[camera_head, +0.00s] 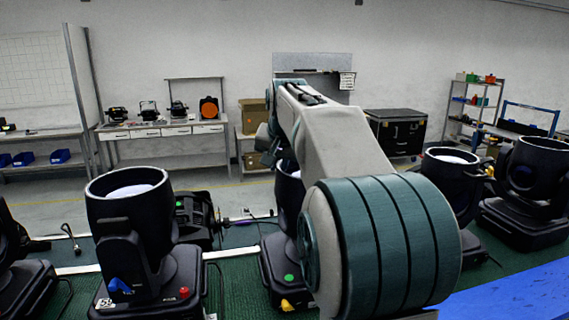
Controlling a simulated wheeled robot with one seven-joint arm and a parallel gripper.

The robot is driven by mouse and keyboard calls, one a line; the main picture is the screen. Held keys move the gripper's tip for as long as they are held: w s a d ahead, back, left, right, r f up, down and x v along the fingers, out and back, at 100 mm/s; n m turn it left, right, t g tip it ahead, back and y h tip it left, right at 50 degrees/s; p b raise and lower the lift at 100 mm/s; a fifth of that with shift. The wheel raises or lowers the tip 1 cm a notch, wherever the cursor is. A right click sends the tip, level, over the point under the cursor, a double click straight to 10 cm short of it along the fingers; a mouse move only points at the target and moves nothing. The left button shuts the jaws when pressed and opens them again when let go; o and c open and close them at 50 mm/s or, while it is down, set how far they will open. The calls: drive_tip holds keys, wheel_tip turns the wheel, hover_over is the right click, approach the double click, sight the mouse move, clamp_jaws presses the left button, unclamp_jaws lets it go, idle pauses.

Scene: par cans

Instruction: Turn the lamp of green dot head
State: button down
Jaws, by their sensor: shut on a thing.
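The green dot head is a black moving-head light. Its base (271,274) bears a green dot and stands on the green mat in the middle. Its lamp barrel (289,200) rises above the base, and my arm hides much of it on the right. The barrel's top is mostly covered, so I cannot tell how far it is turned. My arm reaches from the lower right up and over this head. Its far end comes down just behind the barrel's top. My gripper's fingers are hidden from this view.
A red dot head (130,225) stands left, with a dark unit (194,218) behind it. More black heads (452,185) stand right. The green mat (235,290) shows between heads. A blue surface (520,297) lies lower right. A black case (397,132) and shelves (474,100) stand behind.

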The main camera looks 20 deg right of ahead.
drive_tip(key=c, duration=1.5)
unclamp_jaws()
drive_tip(key=shift+a, duration=0.25)
drive_tip(key=shift+c, duration=0.2)
drive_tip(key=shift+a, duration=0.15)
drive_tip(key=shift+d, duration=0.2)
drive_tip(key=v, duration=1.4)
drive_tip(key=shift+b, duration=0.3)
